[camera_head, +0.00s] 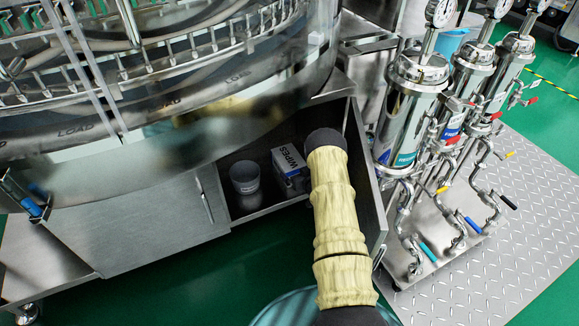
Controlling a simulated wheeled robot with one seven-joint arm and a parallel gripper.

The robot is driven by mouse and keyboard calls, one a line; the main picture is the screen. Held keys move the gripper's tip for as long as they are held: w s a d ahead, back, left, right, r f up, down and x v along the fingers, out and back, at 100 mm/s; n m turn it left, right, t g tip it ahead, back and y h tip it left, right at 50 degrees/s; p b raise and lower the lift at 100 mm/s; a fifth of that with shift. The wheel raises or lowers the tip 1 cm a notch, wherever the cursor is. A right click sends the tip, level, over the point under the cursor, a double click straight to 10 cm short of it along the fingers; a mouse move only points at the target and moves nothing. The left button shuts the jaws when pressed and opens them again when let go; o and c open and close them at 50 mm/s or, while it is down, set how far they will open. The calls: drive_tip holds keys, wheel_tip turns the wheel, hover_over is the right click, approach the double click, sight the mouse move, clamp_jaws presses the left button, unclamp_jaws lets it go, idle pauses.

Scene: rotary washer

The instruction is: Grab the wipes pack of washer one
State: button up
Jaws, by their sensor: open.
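The wipes pack (287,156), a pale box with dark "WIPES" lettering, stands in the open lower cabinet of the washer (145,215). My arm, in a pale yellow sleeve, reaches from the bottom of the picture into the cabinet opening and ends in a dark round joint just right of the pack. My gripper (297,184) shows only in part, as small dark grey pieces in front of the pack's lower right. It is open. Its fingertips are mostly hidden, and I cannot tell whether it touches the pack.
A dark grey cup (245,177) stands left of the pack in the same cabinet. The open cabinet door (366,185) stands close to the right of my arm. Several steel filter housings (410,105) with pipes and valve handles stand further right. Green floor lies in front.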

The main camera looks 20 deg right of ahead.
drive_tip(key=b+x, duration=0.2)
drive_tip(key=x, duration=0.2)
drive_tip(key=shift+f, duration=0.1)
idle(0.3)
drive_tip(key=c, duration=0.9)
wheel_tip(320, 180, up, 10)
drive_tip(key=p, duration=0.6)
